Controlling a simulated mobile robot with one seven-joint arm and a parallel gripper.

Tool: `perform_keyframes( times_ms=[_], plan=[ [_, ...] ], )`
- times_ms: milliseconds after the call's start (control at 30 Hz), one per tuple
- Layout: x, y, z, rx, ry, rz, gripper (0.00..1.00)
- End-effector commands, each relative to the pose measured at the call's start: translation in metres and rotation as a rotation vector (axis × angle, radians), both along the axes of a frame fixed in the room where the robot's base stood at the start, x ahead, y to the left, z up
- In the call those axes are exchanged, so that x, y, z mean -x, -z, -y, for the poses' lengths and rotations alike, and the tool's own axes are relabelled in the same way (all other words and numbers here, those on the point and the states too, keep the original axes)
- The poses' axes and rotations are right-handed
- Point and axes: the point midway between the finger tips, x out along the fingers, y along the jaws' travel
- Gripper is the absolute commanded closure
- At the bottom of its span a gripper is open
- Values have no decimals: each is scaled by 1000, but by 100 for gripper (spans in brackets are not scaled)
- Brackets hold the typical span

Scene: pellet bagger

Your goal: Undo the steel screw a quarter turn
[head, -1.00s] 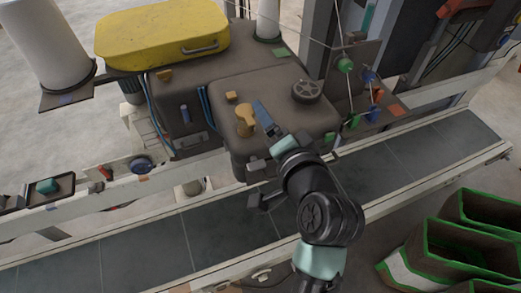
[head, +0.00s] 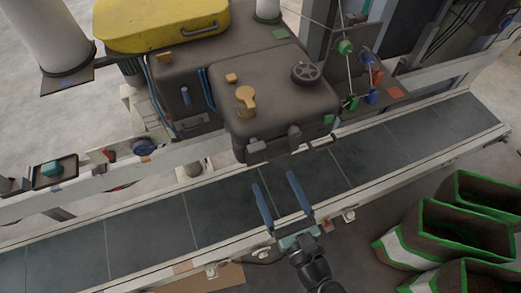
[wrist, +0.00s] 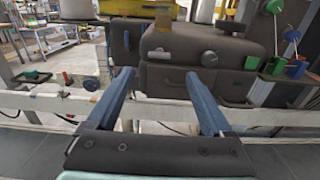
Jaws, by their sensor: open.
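The brown machine housing (head: 280,95) stands behind the belt. Two dark grey fittings sit on its front: a blocky one at left (head: 256,149) and a knob at right (head: 293,134). In the wrist view the block (wrist: 158,53) and round knob (wrist: 209,58) lie ahead, between the fingers. I cannot tell for sure which is the steel screw; its slot or head is too small to see. My gripper (head: 282,196) is open and empty, its blue fingers pointing at the housing from over the belt, apart from it. It also shows in the wrist view (wrist: 160,82).
An orange handle (head: 246,97) and black handwheel (head: 305,72) sit on top of the housing. A yellow case (head: 160,25) lies behind. The conveyor belt (head: 150,220) runs in front, bare. Green-rimmed bags (head: 485,205) stand at right. Green and blue pulleys (head: 347,47) are right of the housing.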

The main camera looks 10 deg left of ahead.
Motion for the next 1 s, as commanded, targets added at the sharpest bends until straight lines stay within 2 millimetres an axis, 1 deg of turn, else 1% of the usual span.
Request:
perform_keyframes(
  times_ms=[33,200,400,600,867,967,1000],
  plan=[
    [-11,-5,-7,-1,-5,2,15],
    [-42,-4,-25,2,-5,2,15],
    [-69,-2,-41,2,-4,2,15],
    [-80,-1,-47,3,-3,2,15],
    [-80,0,-47,5,-2,2,15],
    [-80,-1,-47,4,-3,1,31],
    [-80,-1,-47,5,-3,2,38]
  ],
)
